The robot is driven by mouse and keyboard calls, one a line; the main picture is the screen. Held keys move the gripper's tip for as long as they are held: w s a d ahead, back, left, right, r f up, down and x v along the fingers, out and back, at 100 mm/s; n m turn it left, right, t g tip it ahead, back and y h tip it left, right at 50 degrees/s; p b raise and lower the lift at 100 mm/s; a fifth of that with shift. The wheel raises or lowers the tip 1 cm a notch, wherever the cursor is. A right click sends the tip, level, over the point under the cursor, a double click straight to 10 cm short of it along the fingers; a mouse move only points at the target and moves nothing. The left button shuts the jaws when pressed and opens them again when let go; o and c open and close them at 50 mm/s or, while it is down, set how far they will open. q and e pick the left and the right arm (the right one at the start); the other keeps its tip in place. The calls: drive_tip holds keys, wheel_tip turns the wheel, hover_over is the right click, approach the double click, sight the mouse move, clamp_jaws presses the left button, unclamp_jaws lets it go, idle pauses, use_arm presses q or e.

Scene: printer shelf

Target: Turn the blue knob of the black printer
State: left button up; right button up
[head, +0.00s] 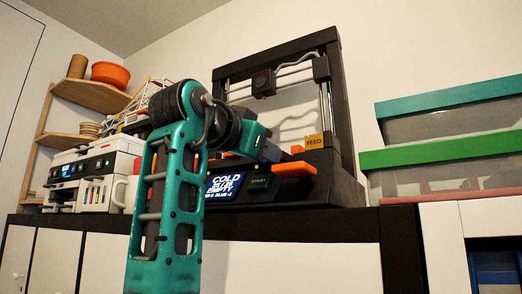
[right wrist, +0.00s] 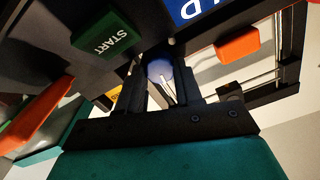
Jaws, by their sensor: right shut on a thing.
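My right gripper (right wrist: 158,88) is at the printer's front panel. Its two dark fingers are closed on the blue knob (right wrist: 160,71), which shows between them in the right wrist view. In the head view my right forearm and wrist cover the knob and the fingertips. My left gripper is not in view.
A white printer (head: 90,175) stands to the left. Bins with a green lid (head: 440,153) are stacked to the right.

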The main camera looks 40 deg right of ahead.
drive_tip(key=shift+m, duration=0.9)
drive_tip(key=o, duration=1)
drive_tip(key=shift+o, duration=0.2)
drive_tip(key=shift+n, duration=0.3)
